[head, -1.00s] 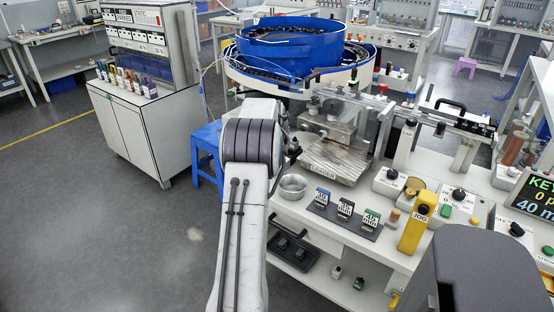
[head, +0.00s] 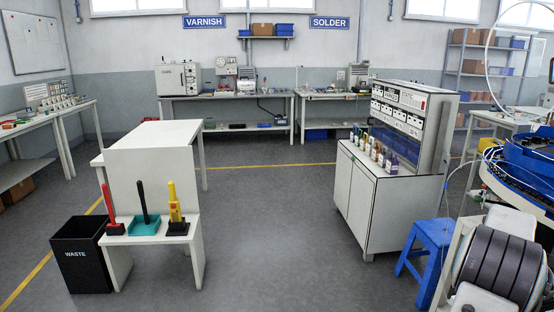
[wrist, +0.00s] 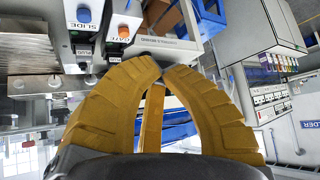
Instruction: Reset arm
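My gripper (wrist: 163,70) shows in the wrist view. Its ochre ribbed fingers converge and their tips appear to meet, with nothing visible held between them. An ochre bar stands between the fingers farther back. Just beyond the tips is a pale labelled block (wrist: 165,47). To the left are a control box marked SLIDE with a blue knob (wrist: 84,15) and one with an orange button (wrist: 123,32).
In the head view, a blue stool (head: 428,250) stands beside my arm, before a white cabinet (head: 372,210). A white bench (head: 150,165), a small tool stand (head: 190,243) and a black waste bin (head: 85,262) stand left. Grey floor between is clear.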

